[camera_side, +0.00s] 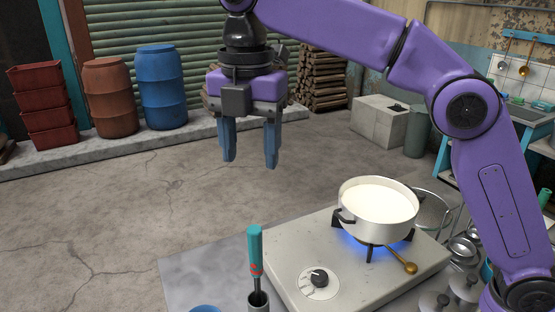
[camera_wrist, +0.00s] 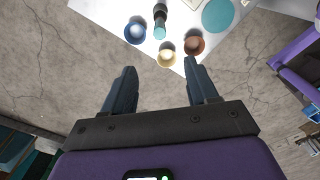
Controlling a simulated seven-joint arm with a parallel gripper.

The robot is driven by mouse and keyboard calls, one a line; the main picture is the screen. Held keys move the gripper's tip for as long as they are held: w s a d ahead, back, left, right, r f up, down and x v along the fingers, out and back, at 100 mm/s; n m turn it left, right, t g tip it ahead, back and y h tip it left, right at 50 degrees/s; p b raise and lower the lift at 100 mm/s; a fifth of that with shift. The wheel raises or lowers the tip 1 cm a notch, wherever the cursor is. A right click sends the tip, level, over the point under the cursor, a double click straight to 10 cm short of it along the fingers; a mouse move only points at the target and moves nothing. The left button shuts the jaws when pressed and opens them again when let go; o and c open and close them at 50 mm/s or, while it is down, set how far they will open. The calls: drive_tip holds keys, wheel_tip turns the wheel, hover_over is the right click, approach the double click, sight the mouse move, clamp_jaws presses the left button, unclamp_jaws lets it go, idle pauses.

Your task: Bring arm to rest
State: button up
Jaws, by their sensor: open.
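My gripper (camera_side: 250,160) hangs in the air in the side view, pointing down, left of the stove and well above the floor. Its two blue fingers are apart with nothing between them. In the wrist view my gripper (camera_wrist: 162,80) also shows spread, empty fingers. My purple arm reaches over from the right.
A pot of white liquid (camera_side: 377,206) stands on a stove (camera_side: 300,262) with a blue flame and a knob. A teal-handled tool (camera_side: 255,250) stands upright in a holder at the front. Several small bowls, one yellow (camera_wrist: 167,55), show in the wrist view. Barrels stand back left.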

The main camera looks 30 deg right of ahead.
drive_tip(key=s+d+f+m, duration=0.4)
drive_tip(key=s+d+f, duration=0.2)
drive_tip(key=s+d, duration=0.2)
drive_tip(key=s+d+f+m, duration=0.5)
drive_tip(key=s+d+f, duration=0.2)
drive_tip(key=d, duration=0.5)
drive_tip(key=s+d+f+m, duration=0.5)
drive_tip(key=s+d, duration=0.4)
drive_tip(key=d, duration=0.2)
drive_tip(key=shift+s+f, duration=0.4)
drive_tip(key=shift+f, duration=0.3)
